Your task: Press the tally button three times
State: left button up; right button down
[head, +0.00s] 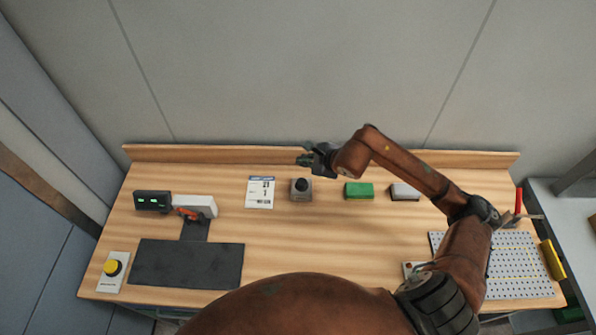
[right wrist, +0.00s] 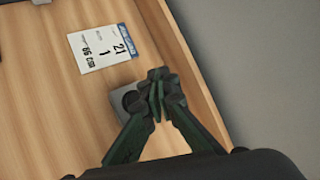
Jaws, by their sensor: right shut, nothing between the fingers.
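A dark round button (head: 301,184) sits on a small grey box (head: 301,196) near the back middle of the bench. A yellow button (head: 112,268) on a white plate is at the front left. The frames do not show which is the tally button. My right gripper (head: 304,157) is shut and empty. In the head view it appears just behind the grey box, above the bench. In the right wrist view the fingertips (right wrist: 160,82) overlap the grey box (right wrist: 121,98) and partly hide it and its dark button. My left gripper is not in view.
A white date card (head: 260,192) lies left of the grey box, and a green block (head: 358,190) is to its right. A dark display (head: 152,201), a dark mat (head: 186,265) and a perforated plate (head: 520,268) lie farther out. The bench middle is clear.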

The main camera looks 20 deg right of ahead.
aim_at(303, 183)
jog(key=shift+s+f, duration=0.1)
jog(key=shift+f, duration=0.05)
notch_tip(303, 183, down, 8)
jog(key=b, duration=0.3)
jog(key=shift+b, duration=0.4)
jog(key=shift+f+b, duration=0.25)
jog(key=shift+b, duration=0.1)
dwell(1.1)
jog(key=shift+f+b, duration=0.45)
jog(key=shift+b, duration=0.15)
jog(key=shift+f+b, duration=0.55)
jog(key=shift+b, duration=0.05)
dwell(0.7)
dwell(0.3)
jog(key=shift+r+p, duration=0.35)
jog(key=shift+r, duration=0.65)
